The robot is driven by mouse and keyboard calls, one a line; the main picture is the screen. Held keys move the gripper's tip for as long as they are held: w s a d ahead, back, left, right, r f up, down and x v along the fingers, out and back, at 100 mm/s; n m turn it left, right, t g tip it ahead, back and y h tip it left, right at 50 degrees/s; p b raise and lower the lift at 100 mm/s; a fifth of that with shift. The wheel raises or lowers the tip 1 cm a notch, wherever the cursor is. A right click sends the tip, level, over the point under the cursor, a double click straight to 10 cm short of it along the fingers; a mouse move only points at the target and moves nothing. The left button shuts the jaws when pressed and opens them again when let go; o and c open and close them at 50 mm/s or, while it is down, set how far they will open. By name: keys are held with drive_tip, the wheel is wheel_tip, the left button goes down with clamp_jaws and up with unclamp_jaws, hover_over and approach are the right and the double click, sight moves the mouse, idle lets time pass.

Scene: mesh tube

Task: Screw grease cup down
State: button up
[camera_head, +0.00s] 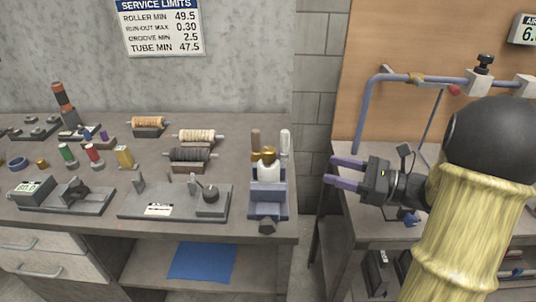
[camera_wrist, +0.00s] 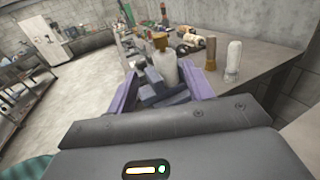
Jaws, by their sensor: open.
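The likely grease cup is a brass-coloured cap (camera_head: 264,154) on top of a white cylindrical body (camera_head: 269,172), upright in a blue-grey stand (camera_head: 266,199) at the right end of the left bench. In the wrist view the brass cap (camera_wrist: 160,39) and white body (camera_wrist: 165,67) show beyond and between my fingers. My gripper (camera_head: 327,171) is open and empty, its purple fingers pointing left toward the stand, with a gap between them and it. I cannot tell whether the cap is screwed down.
A brown-topped post (camera_head: 255,143) and a white-topped post (camera_head: 285,143) stand close behind the cup. Wound rollers (camera_head: 197,136) and a grey fixture (camera_head: 175,203) sit to the left on the bench (camera_head: 110,155). A blue tube frame (camera_head: 367,105) stands on the right bench.

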sight(268, 152)
drive_tip(key=p+x, duration=0.3)
drive_tip(key=x, duration=1.4)
drive_tip(key=shift+w+a+p, duration=0.2)
drive_tip(key=shift+p, duration=0.1)
drive_tip(key=shift+c, duration=0.2)
drive_tip(key=c, duration=0.9)
